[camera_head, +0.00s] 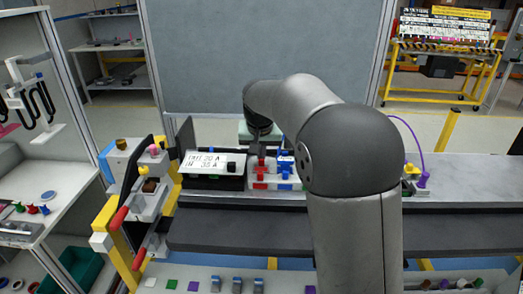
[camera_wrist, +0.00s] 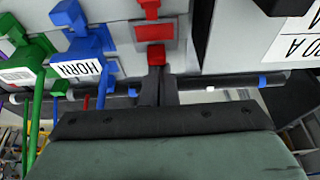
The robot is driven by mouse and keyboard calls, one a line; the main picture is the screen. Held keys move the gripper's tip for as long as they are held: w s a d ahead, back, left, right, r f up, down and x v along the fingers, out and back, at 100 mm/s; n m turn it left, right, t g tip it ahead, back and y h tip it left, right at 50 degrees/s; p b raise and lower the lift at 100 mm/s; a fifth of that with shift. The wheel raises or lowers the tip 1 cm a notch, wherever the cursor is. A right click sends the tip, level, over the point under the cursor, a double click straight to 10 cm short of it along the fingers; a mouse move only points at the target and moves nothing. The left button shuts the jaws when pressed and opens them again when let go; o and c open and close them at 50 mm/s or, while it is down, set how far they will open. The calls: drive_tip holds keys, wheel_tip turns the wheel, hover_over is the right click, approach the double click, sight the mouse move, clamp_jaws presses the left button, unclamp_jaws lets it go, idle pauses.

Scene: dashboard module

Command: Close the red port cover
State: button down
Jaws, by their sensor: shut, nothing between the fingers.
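The red port parts (camera_head: 261,163) sit on the light grey module, left of the blue ones in the head view. In the wrist view a red piece (camera_wrist: 155,32) lies flat on the grey panel, with a smaller red block (camera_wrist: 156,53) below it. My gripper (camera_wrist: 157,72) is shut and empty, its fingertips right at this small red block; I cannot tell whether they touch it. In the head view my gripper (camera_head: 261,150) is small and dark above the red parts, partly hidden by my arm. Whether the cover is open is unclear.
Blue parts (camera_wrist: 71,42), one labelled HORN, and a green part with a cable (camera_wrist: 27,62) stand beside the red one. A dark ledge (camera_head: 240,232) runs in front.

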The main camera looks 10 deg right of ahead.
drive_tip(key=w, duration=0.1)
drive_tip(key=w+p, duration=0.2)
drive_tip(key=shift+w+d+r, duration=0.2)
drive_tip(key=shift+d+r, duration=0.1)
drive_tip(key=b+v, duration=0.2)
drive_tip(key=v, duration=0.7)
drive_tip(key=s+d+f+g, duration=0.1)
drive_tip(key=s+f, duration=0.4)
drive_tip(key=s, duration=0.7)
drive_tip(key=s+d+f+n+g, duration=0.1)
drive_tip(key=s+d+f, duration=0.2)
drive_tip(key=s, duration=0.9)
drive_tip(key=s+d+f+n+g, duration=0.1)
drive_tip(key=s+d+f, duration=0.1)
drive_tip(key=s+f, duration=0.6)
drive_tip(key=s, duration=0.4)
drive_tip(key=shift+s+y, duration=0.3)
drive_tip(key=shift+s, duration=0.1)
drive_tip(key=shift+f, duration=0.1)
